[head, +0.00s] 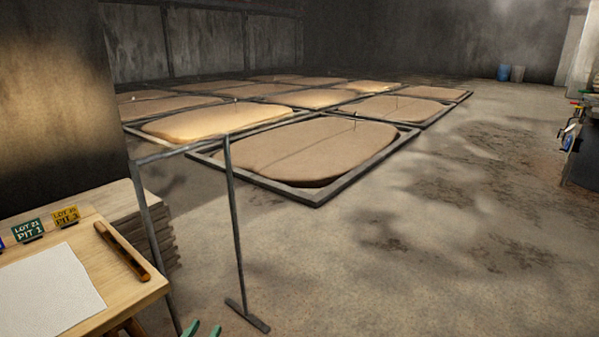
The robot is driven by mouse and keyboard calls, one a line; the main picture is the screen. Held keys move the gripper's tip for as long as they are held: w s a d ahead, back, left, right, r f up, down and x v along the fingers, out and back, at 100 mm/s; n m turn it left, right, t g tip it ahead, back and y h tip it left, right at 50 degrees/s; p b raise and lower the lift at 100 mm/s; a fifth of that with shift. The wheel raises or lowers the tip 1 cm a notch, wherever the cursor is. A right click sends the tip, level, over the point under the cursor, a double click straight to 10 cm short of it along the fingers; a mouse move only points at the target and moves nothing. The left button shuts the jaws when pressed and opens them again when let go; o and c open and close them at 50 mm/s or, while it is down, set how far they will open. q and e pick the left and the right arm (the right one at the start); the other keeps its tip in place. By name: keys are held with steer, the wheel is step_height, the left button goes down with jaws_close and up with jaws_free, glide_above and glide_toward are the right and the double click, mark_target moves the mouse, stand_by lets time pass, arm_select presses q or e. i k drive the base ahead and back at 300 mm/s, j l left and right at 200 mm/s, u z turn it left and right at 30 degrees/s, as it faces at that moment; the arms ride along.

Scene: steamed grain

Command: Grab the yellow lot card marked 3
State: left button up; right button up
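The yellow lot card (66,215) stands near the back edge of a wooden desk at the left; its lower line appears to read PIT 3, and its upper line is small and hard to read. A green card (28,230) marked LOT 21, PIT 1 stands just left of it. A sliver of a blue card (2,243) shows at the left edge. My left gripper (203,330) shows only as two green fingertips at the bottom edge, spread apart with nothing seen between them. It is right of the desk, well away from the yellow card. My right gripper is not in view.
The wooden desk (130,290) bears a white sheet (45,297) and a dark brown rod (122,251). A thin metal frame (237,225) stands beside the desk, close to my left gripper. Stacked boards (165,230) lie behind. Open floor (420,270) spreads right; framed grain beds (310,150) lie beyond.

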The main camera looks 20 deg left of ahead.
mark_target(65, 218)
steer(key=i+u, duration=0.3)
steer(key=i, duration=0.25)
steer(key=i+l+u, duration=0.3)
steer(key=i, duration=0.2)
steer(key=i+l+u, duration=0.25)
steer(key=i, duration=0.25)
